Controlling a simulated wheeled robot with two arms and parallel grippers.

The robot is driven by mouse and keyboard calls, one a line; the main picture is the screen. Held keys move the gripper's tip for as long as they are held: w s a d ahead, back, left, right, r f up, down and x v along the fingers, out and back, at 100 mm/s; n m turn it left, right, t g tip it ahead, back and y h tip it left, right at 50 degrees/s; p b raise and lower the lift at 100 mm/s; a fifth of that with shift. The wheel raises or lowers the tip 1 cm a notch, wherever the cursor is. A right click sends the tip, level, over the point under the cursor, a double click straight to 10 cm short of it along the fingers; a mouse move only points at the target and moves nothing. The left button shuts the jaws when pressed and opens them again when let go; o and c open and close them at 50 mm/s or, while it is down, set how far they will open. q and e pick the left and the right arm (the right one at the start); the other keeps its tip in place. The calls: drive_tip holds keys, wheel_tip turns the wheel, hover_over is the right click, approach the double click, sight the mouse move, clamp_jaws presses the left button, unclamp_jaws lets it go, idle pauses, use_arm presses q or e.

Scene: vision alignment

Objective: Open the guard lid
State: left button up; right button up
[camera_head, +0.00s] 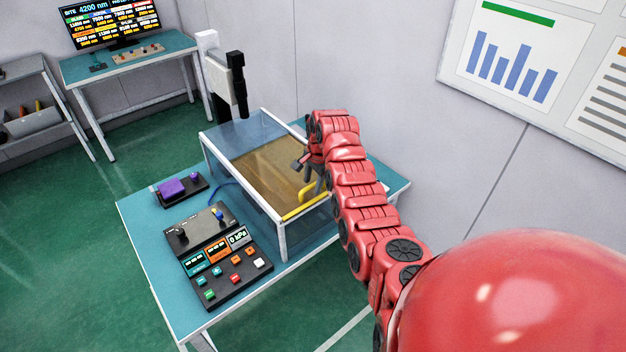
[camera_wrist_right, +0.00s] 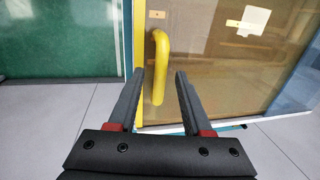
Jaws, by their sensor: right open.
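The guard lid (camera_head: 262,178) is a clear brownish panel on top of a glass-walled box, and it looks closed. A yellow strip runs along its near edge, with a yellow handle (camera_head: 306,191) by the right corner. My right gripper (camera_head: 301,164) is over the lid's right side, close to the handle. In the right wrist view the lid (camera_wrist_right: 215,75) fills the right half, and the curved yellow handle (camera_wrist_right: 160,62) stands between the open fingertips (camera_wrist_right: 159,76). Gaps show on both sides of the handle, so the fingers are not closed on it. My left gripper is out of view.
The box stands on a teal table (camera_head: 150,240). A control panel (camera_head: 222,262) with buttons and displays lies left of the box, with a purple item (camera_head: 172,188) behind it. A white and black camera post (camera_head: 226,80) rises at the back. The wall is close on the right.

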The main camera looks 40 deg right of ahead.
clamp_jaws()
idle(1.4)
